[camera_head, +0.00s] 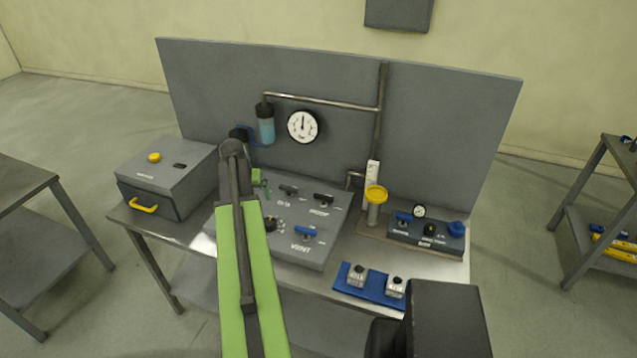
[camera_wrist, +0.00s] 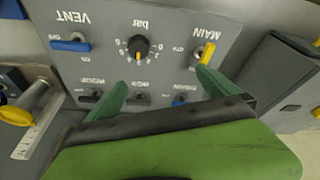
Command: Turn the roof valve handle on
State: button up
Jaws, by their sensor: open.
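The grey valve panel (camera_head: 290,258) lies on the bench and shows upside down in the wrist view (camera_wrist: 110,50). A black handle (camera_head: 323,198) is at its back right, above a blurred label that may read ROOF. In the wrist view this is probably the black handle at the lower left (camera_wrist: 95,96). Another black handle (camera_head: 288,190) is left of it, also in the wrist view (camera_wrist: 138,97). My gripper (camera_wrist: 162,80) is open and empty over the panel, its green fingers apart around the middle of that row. In the head view it (camera_head: 260,183) is partly behind my arm.
A blue VENT handle (camera_wrist: 70,45), a bar knob (camera_wrist: 139,47) and a yellow MAIN handle (camera_wrist: 207,53) share the panel. A blue handle (camera_wrist: 180,99) sits by my right finger. A yellow-topped cylinder (camera_head: 375,195) stands right of the panel, a grey box (camera_head: 165,180) left. Pipes run behind.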

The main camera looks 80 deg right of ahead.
jog(key=s+d+r+m+p, duration=0.1)
jog(key=s+d, duration=0.3)
jog(key=s, duration=0.3)
jog(key=s+d+r+m+g+h, duration=0.1)
jog(key=s+d+r+m, duration=0.15)
jog(key=s, duration=0.55)
jog(key=s+d+r+m+p, duration=0.1)
jog(key=s+d, duration=0.3)
jog(key=s, duration=0.3)
jog(key=b, duration=1.6)
send_near(324, 197)
jog(key=x, duration=0.8)
jog(key=shift+w+d+f, duration=0.1)
jog(key=shift+d+f, duration=0.1)
jog(key=shift+f, duration=0.05)
jog(key=shift+r, duration=0.15)
